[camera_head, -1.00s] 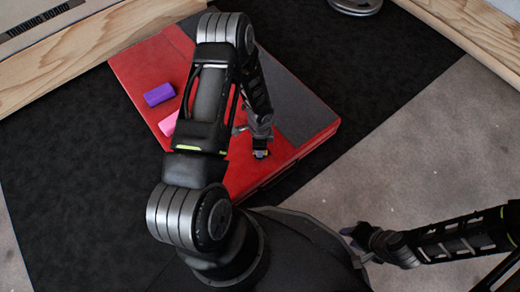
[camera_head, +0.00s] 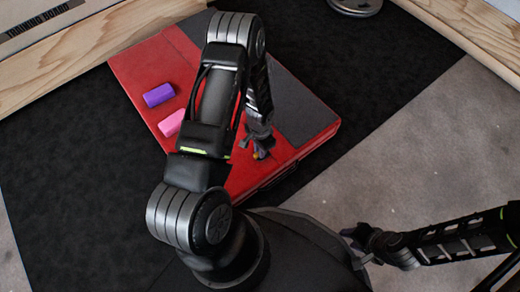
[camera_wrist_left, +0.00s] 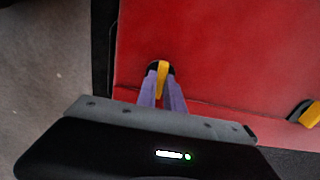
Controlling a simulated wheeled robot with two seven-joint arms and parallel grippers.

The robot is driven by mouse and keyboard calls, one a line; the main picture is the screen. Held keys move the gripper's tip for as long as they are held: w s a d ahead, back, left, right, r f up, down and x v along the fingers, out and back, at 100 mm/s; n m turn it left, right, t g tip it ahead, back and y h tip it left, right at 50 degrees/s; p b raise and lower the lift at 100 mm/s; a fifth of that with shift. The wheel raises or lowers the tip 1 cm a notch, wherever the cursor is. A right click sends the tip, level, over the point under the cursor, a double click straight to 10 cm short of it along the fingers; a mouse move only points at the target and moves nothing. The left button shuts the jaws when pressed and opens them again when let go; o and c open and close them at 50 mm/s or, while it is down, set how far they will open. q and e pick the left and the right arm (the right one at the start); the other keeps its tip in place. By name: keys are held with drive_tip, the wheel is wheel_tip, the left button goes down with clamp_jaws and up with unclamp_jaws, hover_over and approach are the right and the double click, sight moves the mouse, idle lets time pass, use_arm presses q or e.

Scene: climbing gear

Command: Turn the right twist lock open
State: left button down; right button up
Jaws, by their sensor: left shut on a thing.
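The red case (camera_head: 140,75) lies flat on the dark mat. In the left wrist view, a twist lock with a yellow tab on a round black base (camera_wrist_left: 162,67) sits on the red surface (camera_wrist_left: 230,45), near the case's side. My left gripper (camera_wrist_left: 162,88) is shut on this yellow tab, with one purple-grey finger on each side. It appears to be the right lock. A second yellow and black lock (camera_wrist_left: 304,112) shows at the right edge. In the head view, my left gripper (camera_head: 261,150) is over the case, small and partly hidden. My right gripper (camera_head: 358,244) is away from the case; its finger opening is unclear.
A purple block (camera_head: 159,95) and a pink block (camera_head: 171,123) lie on the case. Wooden edges (camera_head: 70,62) stand at the back left and upper right. A round metal object (camera_head: 355,5) is at the top. The mat right of the case is clear.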

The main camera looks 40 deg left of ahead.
idle(0.4)
use_arm(q)
drive_tip(key=c, duration=1.5)
unclamp_jaws()
drive_tip(key=shift+o, duration=0.2)
wheel_tip(320, 180, up, 8)
drive_tip(key=p, duration=0.3)
drive_tip(key=shift+f, duration=0.1)
